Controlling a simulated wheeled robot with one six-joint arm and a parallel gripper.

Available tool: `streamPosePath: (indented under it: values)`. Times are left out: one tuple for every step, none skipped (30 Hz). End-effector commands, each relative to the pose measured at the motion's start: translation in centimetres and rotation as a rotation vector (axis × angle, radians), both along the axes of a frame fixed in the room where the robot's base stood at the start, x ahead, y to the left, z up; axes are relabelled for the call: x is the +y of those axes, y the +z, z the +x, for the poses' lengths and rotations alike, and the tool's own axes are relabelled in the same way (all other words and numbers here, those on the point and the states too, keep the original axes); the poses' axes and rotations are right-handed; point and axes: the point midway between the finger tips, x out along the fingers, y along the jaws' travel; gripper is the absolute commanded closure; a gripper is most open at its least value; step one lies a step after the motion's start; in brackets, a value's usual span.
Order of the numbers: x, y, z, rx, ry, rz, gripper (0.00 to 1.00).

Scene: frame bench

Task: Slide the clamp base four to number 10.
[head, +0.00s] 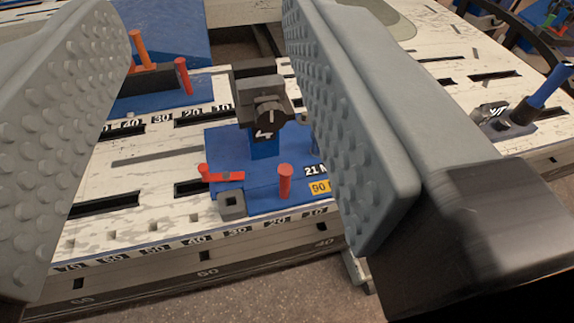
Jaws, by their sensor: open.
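Clamp base four (262,168) is a blue block with a dark clamp head (265,105) marked 4 on top. It sits on the white slotted bench, its front near the edge scale, around the 20 and 30 marks. The number 10 (314,212) shows on the edge scale to the right of the base's front. My gripper (215,170) is open, its two grey studded fingers on either side of the clamp head in the picture. The right finger hides the base's right end.
Another blue base (150,104) with orange and red pegs stands behind at the left, beside a second number scale. A dark clamp with a blue handle (535,100) is at the right. The bench (130,215) has long slots and bare room left of base four.

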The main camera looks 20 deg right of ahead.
Motion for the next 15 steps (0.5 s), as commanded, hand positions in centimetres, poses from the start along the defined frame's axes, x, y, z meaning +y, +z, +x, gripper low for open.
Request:
streamPosePath:
  values:
    - [-0.3,-1.5,1.0,0.006,-0.002,0.000,0.57]
    - [-0.4,-2.2,1.5,0.007,-0.003,0.000,0.57]
    - [-0.6,-3.2,2.2,0.006,-0.005,-0.001,0.57]
    - [-0.8,-3.9,2.7,0.004,-0.006,-0.001,0.57]
    - [-1.0,-4.7,3.1,0.005,-0.007,-0.001,0.57]
    - [-1.2,-5.7,3.7,0.004,-0.009,-0.001,0.57]
    - [-1.3,-6.4,4.2,0.003,-0.010,-0.001,0.57]
    - [-1.5,-7.2,4.6,0.003,-0.011,-0.001,0.57]
    - [-1.7,-8.2,5.1,0.002,-0.012,-0.001,0.57]
    - [-1.8,-9.1,5.5,0.001,-0.013,-0.001,0.57]
    - [-2.0,-9.9,5.9,0.001,-0.014,-0.001,0.57]
    - [-2.2,-10.9,6.3,0.000,-0.015,-0.001,0.57]
    - [-2.3,-11.7,6.7,0.000,-0.016,-0.001,0.57]
    - [-2.5,-12.6,7.0,-0.001,-0.017,-0.002,0.57]
    - [-2.7,-13.6,7.4,-0.002,-0.018,-0.001,0.57]
